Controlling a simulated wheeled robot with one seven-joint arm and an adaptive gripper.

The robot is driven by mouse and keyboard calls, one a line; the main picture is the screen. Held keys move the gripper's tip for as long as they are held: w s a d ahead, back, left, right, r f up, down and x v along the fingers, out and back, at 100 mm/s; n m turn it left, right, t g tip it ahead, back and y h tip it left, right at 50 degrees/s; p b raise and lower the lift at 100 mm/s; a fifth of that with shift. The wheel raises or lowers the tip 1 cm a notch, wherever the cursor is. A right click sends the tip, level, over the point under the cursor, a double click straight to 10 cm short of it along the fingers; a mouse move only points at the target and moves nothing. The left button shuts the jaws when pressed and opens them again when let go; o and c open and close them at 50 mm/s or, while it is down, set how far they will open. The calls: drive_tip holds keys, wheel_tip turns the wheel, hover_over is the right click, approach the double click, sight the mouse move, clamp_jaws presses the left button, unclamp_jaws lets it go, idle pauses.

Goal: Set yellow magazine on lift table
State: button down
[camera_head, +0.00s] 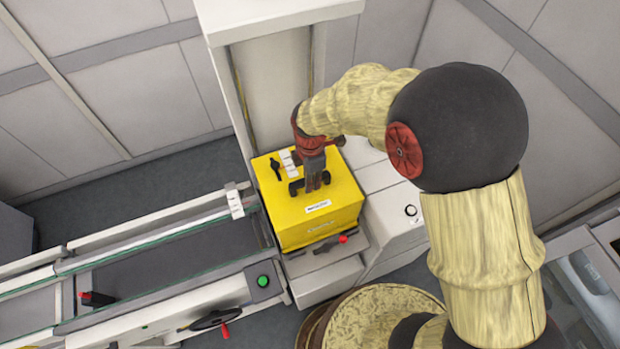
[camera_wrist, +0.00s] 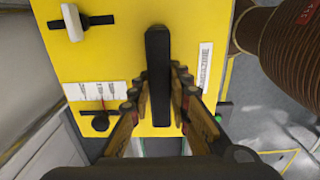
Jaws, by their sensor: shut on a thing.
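The yellow magazine (camera_head: 322,222) is a box with a black handle on top, a small black latch and white labels. It stands upright at the lift table (camera_head: 322,262), between the tall column and the conveyor's end. In the head view it appears to rest on the grey platform; I cannot see its underside to be sure. My gripper (camera_head: 316,186) points down at the top of the magazine. In the wrist view my gripper (camera_wrist: 160,94) has a finger on each side of the dark handle (camera_wrist: 158,60), shut on it. The magazine's yellow top (camera_wrist: 115,60) fills much of that view.
A belt conveyor (camera_head: 170,260) with a green button and a black hand crank lies to the left. A tall white column (camera_head: 275,80) stands behind the magazine. A white cabinet (camera_head: 395,225) with a round knob is close on the right. A red-tipped lever (camera_head: 340,240) is in front.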

drive_tip(key=shift+w+f, duration=0.1)
drive_tip(key=shift+f, duration=0.05)
drive_tip(key=c, duration=1.6)
unclamp_jaws()
drive_tip(key=shift+f, duration=0.1)
drive_tip(key=shift+s+f, duration=0.1)
drive_tip(key=shift+s, duration=0.15)
wheel_tip(320, 180, up, 12)
drive_tip(key=shift+w+r, duration=0.1)
